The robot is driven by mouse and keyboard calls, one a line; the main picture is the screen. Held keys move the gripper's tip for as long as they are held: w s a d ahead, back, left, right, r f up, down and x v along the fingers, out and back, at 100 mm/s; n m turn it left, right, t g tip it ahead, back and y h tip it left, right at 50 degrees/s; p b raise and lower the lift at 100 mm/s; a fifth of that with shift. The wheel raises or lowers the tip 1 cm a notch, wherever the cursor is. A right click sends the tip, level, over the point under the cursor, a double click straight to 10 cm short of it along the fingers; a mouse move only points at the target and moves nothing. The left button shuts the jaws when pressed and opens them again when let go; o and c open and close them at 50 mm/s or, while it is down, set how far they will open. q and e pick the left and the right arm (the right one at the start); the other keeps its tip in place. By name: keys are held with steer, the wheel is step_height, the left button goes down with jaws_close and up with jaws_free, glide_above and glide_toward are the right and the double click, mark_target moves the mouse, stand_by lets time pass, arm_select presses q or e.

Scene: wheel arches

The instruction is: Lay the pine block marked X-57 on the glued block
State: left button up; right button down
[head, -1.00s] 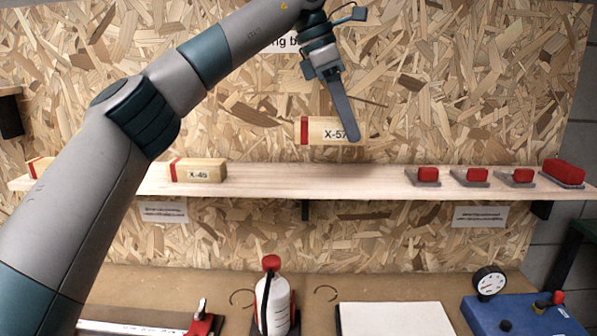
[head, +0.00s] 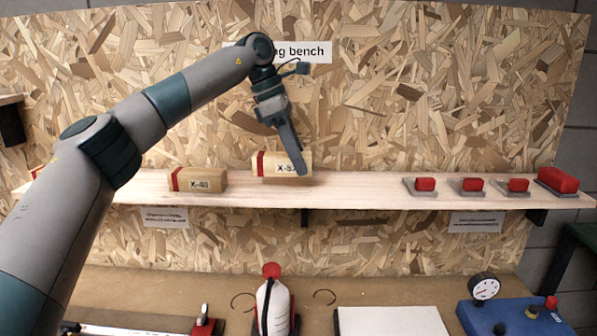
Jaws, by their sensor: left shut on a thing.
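The pine block marked X-57 (head: 270,164), with a red band at its left end, is in my left gripper (head: 299,168). The gripper reaches down from above and is shut on the block near its right end, a finger covering part of the label. The block is level and in front of the shelf's back edge; whether it touches the shelf I cannot tell. A second pine block marked X-45 (head: 205,180) lies on the shelf to its left. No glued block can be told in view. My right gripper is not in view.
The wooden shelf (head: 350,190) is bare between the X-57 block and several red-topped pieces (head: 425,185) at the right.

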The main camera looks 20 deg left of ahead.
arm_select(q)
step_height(320, 180, down, 3)
steer(key=shift+f+p, duration=0.15)
steer(key=shift+p, duration=0.65)
steer(key=shift+f, duration=0.25)
steer(key=shift+f, duration=0.25)
steer(key=o, duration=1.1)
steer(key=shift+r, duration=0.1)
